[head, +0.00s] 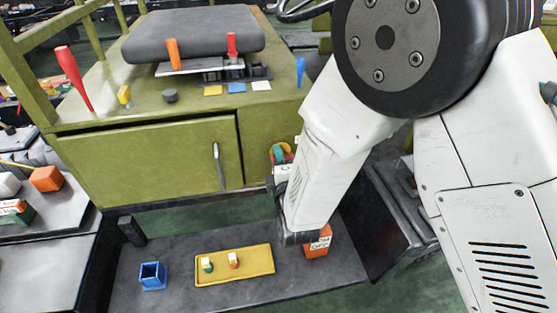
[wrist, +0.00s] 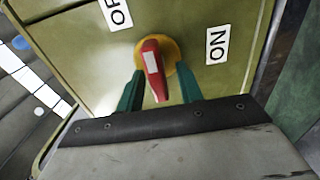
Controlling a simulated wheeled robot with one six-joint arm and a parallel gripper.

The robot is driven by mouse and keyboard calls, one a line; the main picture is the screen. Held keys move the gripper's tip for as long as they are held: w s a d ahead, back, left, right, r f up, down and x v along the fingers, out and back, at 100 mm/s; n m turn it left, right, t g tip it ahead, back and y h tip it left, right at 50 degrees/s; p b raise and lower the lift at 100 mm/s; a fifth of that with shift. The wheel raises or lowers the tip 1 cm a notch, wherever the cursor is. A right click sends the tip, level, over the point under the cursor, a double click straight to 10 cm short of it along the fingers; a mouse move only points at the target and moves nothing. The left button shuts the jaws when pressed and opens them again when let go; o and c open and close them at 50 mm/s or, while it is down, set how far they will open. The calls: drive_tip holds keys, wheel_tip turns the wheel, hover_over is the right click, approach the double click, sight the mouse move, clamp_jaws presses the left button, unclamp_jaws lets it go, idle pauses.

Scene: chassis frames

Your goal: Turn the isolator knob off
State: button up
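The isolator knob (wrist: 152,68) is a red handle with a pale stripe on a yellow round base (wrist: 172,52). In the wrist view its handle runs nearly up and down in the picture, tilted slightly. An OFF label (wrist: 116,13), partly cut off, lies at its upper left, and an ON label (wrist: 216,45) at its right. My gripper (wrist: 160,70) has its two green fingers on either side of the handle, with gaps visible, so it is open. In the head view, small red and green parts (head: 281,154) show beside my arm; the knob is hard to make out there.
A green cabinet (head: 150,165) with a closed door stands left of my arm. Below are a yellow tray (head: 235,279), a blue box (head: 153,276) and an orange box (head: 317,243).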

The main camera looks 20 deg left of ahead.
drive_tip(key=v, duration=0.7)
drive_tip(key=shift+s+d, duration=0.2)
drive_tip(key=shift+s, duration=0.15)
